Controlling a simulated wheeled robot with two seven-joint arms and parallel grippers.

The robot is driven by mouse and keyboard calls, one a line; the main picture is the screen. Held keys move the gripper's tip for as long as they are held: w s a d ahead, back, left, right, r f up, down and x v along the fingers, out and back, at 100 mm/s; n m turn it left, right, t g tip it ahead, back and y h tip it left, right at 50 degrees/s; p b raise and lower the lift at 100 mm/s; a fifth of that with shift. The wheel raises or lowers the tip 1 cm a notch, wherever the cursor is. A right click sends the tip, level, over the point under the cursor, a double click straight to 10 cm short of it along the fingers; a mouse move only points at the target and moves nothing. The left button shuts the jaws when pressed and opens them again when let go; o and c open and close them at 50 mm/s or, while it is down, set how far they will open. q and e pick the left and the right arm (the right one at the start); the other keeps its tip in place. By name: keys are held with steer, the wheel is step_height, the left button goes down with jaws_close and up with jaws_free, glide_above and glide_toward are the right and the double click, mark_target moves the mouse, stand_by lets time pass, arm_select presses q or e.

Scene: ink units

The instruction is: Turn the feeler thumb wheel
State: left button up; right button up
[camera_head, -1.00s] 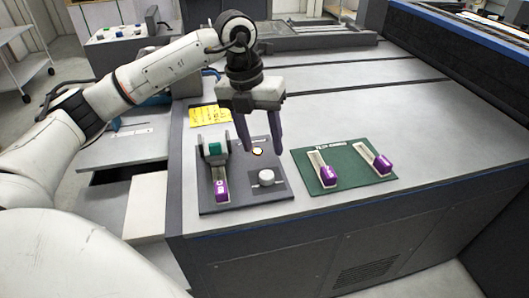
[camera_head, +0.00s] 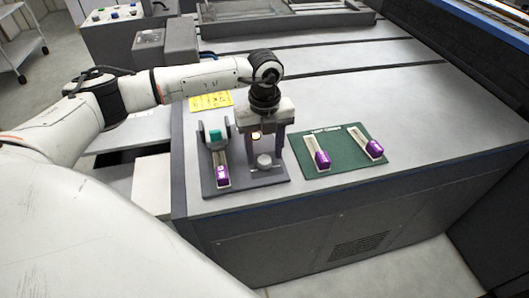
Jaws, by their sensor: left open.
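The thumb wheel looks to be the pale round knob (camera_head: 264,161) on the dark grey panel (camera_head: 215,188), at its front right. My left gripper (camera_head: 264,156) points down over the panel, with its two dark purple fingers spread apart. In the picture the fingers stand to the left and right of the knob, with gaps between. I cannot tell how far down around the knob the tips reach. My right gripper is out of view.
A lever with a purple grip (camera_head: 222,173) and a green block (camera_head: 215,136) sit left on the panel. A green board (camera_head: 328,164) with two purple-ended levers lies to the right. A yellow label (camera_head: 210,101) lies behind. The grey machine top is clear further right.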

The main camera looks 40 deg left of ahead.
arm_select(q)
steer(key=shift+f, duration=0.65)
steer(key=c, duration=1.1)
steer(key=shift+o, duration=0.2)
steer(key=shift+f+m+b, duration=0.1)
steer(key=shift+m+b, duration=0.4)
steer(key=shift+m, duration=1.7)
steer(key=o, duration=1.1)
steer(key=shift+c, duration=0.2)
